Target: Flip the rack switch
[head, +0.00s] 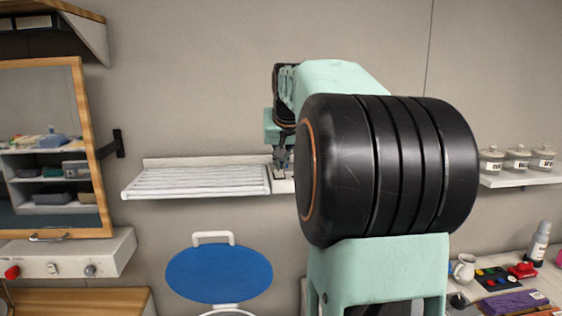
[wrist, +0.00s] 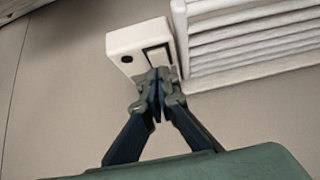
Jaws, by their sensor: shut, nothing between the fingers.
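The white slatted rack (head: 197,181) is mounted on the wall, left of my arm in the head view. In the wrist view its slats (wrist: 245,40) fill the upper right. A white switch box (wrist: 125,43) sits at the rack's end, with a dark-framed rocker switch (wrist: 158,57) and a round black spot on its face. My gripper (wrist: 157,78) is shut and empty, its fingertips at the lower edge of the rocker; I cannot tell whether they touch it. In the head view my gripper (head: 281,165) is small, in front of the box, which it partly hides.
A wood-framed mirror (head: 88,140) and a white panel with a red knob (head: 75,257) are at left. A blue oval lid (head: 218,275) is below the rack. A shelf with jars (head: 517,159) and a cluttered counter are at right. The wall around the rack is bare.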

